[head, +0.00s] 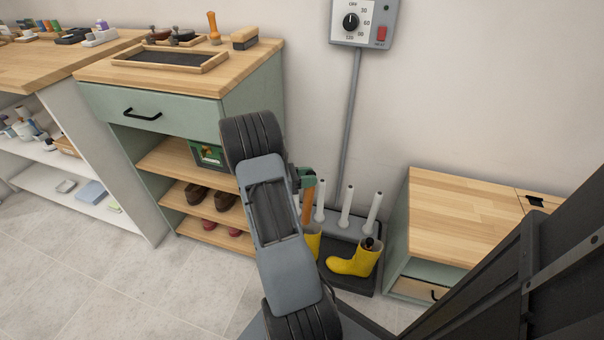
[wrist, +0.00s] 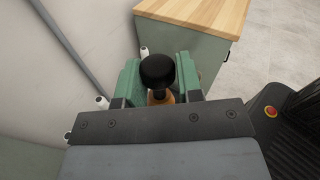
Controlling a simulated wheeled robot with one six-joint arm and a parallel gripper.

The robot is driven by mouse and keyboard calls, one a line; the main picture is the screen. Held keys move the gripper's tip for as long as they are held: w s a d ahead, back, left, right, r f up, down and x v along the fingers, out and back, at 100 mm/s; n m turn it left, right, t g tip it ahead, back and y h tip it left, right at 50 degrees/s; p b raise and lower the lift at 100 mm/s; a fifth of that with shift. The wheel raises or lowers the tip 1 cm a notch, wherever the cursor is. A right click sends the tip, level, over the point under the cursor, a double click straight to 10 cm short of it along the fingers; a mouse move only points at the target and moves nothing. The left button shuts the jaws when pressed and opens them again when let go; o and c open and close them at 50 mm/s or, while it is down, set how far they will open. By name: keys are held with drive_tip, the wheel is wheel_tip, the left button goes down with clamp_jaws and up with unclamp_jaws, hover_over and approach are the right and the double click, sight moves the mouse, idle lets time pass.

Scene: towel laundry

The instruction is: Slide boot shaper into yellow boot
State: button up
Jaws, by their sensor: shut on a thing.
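My gripper (head: 308,179) has green fingers and is shut on an orange-brown boot shaper (head: 307,207), held about upright. In the wrist view the shaper's black knob (wrist: 158,70) stands up between the green fingers. Below the shaper in the head view is a yellow boot (head: 313,243), mostly hidden by my arm. I cannot tell whether the shaper's lower end is inside it or just above it. A second yellow boot (head: 352,264) stands to the right, with a dark knob-like thing (head: 369,243) showing in its opening.
The boots stand on a dark rack (head: 352,283) with several upright white tubes (head: 346,206) close to my gripper. A green cabinet with a wooden top (head: 455,205) is at right. A shelf unit (head: 165,165) with shoes is at left. A wall conduit (head: 351,130) runs behind.

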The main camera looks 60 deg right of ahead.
drive_tip(key=shift+d+h, duration=0.3)
drive_tip(key=shift+d, duration=0.35)
drive_tip(key=shift+d+f+b, duration=0.1)
drive_tip(key=shift+b, duration=0.35)
drive_tip(key=shift+f+b, duration=5.05)
drive_tip(key=shift+f, duration=5.1)
drive_tip(key=o, duration=1)
drive_tip(key=shift+o, duration=0.2)
